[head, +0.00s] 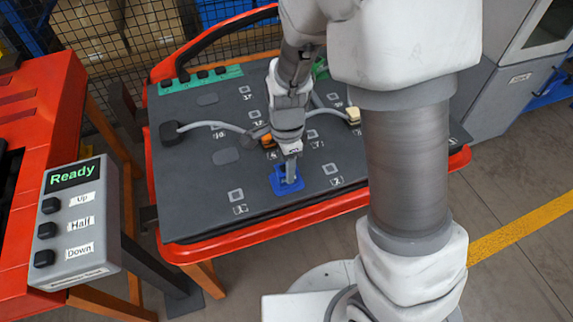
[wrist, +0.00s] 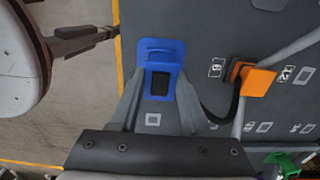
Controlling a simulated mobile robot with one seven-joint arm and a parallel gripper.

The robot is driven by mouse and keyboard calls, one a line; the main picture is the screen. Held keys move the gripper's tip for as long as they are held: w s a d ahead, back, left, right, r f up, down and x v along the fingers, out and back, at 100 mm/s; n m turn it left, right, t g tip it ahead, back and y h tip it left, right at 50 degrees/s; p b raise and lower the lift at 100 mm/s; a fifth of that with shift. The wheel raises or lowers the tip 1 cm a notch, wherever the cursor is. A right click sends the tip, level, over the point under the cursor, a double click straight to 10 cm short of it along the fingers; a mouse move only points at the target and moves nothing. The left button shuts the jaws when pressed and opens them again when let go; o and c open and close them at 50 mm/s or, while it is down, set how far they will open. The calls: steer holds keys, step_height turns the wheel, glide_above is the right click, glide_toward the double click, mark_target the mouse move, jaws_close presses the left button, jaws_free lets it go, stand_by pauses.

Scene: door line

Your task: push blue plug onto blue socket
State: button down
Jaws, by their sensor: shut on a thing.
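My gripper (head: 288,178) points down at the near part of the dark grey board (head: 190,200). In the wrist view its fingers (wrist: 160,88) are shut on a blue piece with a black rectangle in its middle, which I take as the blue plug (wrist: 160,68). A blue base (head: 276,186) shows around the fingertips in the head view, seemingly the blue socket on the board. In the wrist view a blue edge (wrist: 160,45) sticks out beyond the fingertips. The plug and socket overlap, and I cannot tell how deep the plug sits.
An orange connector (wrist: 258,80) lies right of my gripper, with grey cables and a black cable near it. A black block (head: 172,131) and a cream connector (head: 353,115) are on the board. A button box reading "Ready" (head: 75,220) stands at left. The board's near left is clear.

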steer(key=shift+c, duration=1.5)
jaws_free()
steer(key=shift+f, duration=0.1)
step_height(320, 180, up, 18)
steer(key=p, duration=0.3)
steer(key=shift+f, duration=0.25)
